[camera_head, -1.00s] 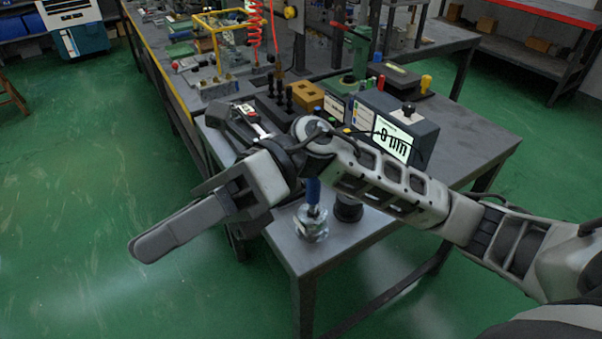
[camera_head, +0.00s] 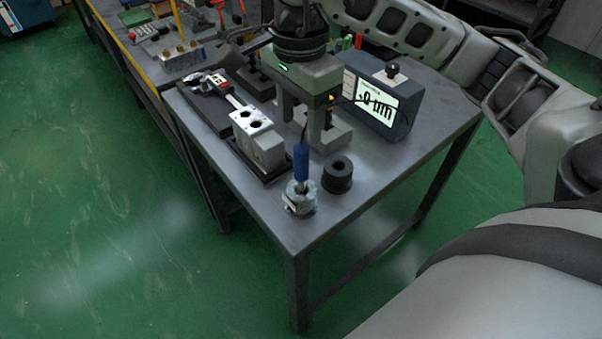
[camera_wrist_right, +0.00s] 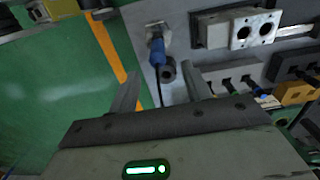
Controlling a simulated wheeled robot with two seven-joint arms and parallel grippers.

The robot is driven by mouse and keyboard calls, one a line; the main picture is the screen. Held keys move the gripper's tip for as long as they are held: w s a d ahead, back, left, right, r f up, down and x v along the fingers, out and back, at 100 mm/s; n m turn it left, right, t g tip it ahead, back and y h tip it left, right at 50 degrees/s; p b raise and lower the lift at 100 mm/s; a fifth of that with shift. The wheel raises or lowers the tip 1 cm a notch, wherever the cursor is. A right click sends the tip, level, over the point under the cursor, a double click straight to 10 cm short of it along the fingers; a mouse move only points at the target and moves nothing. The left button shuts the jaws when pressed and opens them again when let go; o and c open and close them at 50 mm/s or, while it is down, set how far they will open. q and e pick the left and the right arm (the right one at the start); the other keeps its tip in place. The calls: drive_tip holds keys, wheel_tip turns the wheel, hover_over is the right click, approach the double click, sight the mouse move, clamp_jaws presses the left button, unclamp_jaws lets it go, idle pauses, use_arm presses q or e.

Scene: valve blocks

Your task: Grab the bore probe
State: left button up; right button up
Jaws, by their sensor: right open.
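The bore probe (camera_head: 301,163) has a blue handle and a thin dark cable. It stands upright in a clear or metallic ring-like holder (camera_head: 299,199) near the table's front corner. My right gripper (camera_head: 301,132) points down just behind and above the handle in the head view, open and empty. In the right wrist view, the blue bore probe (camera_wrist_right: 157,52) shows just beyond and between the open fingertips of my right gripper (camera_wrist_right: 161,70). The fingers do not visibly touch it. My left gripper is not in view.
A black ring (camera_head: 337,175) stands right of the probe. A silver valve block (camera_head: 255,135) with bores sits on a dark fixture to the left. A gauge display box (camera_head: 385,98) stands behind right. The grey table (camera_head: 345,215) is bare at its front.

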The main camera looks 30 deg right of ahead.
sight(301, 146)
drive_tip(key=shift+s+f+p, duration=0.2)
drive_tip(key=shift+f+p, duration=0.5)
drive_tip(key=shift+f, duration=3.3)
clamp_jaws()
